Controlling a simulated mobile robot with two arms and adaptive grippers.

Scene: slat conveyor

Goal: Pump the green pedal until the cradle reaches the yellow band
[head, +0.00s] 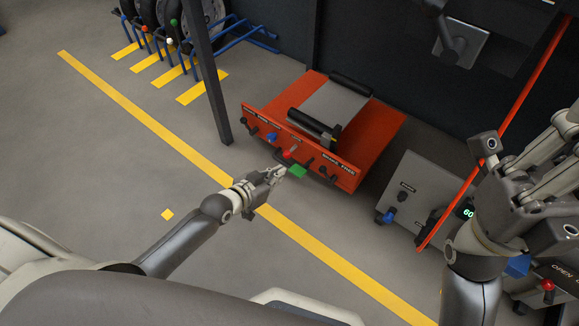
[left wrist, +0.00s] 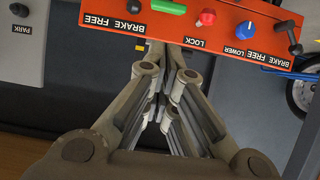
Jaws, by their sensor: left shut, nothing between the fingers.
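The green pedal (head: 298,171) sticks out low from the front of an orange machine (head: 376,128). In the left wrist view the pedal (left wrist: 168,6) is at the top edge, partly cut off, just beyond the fingertips. My left gripper (head: 281,171) is shut and empty, beside the pedal; I cannot tell if they touch. It also shows in the left wrist view (left wrist: 168,48). A grey plate with black rollers (head: 335,106), perhaps the cradle, lies on the machine. A small yellow mark shows beside it; I cannot tell if it is the band. My right gripper (head: 515,185) is at the right; its jaws are unclear.
A red knob (head: 288,155) marked LOCK and a blue knob (head: 272,137) sit near the pedal. A grey box (head: 416,190) with a lit display stands to the right. A dark post (head: 208,75) stands left. Open floor lies in front.

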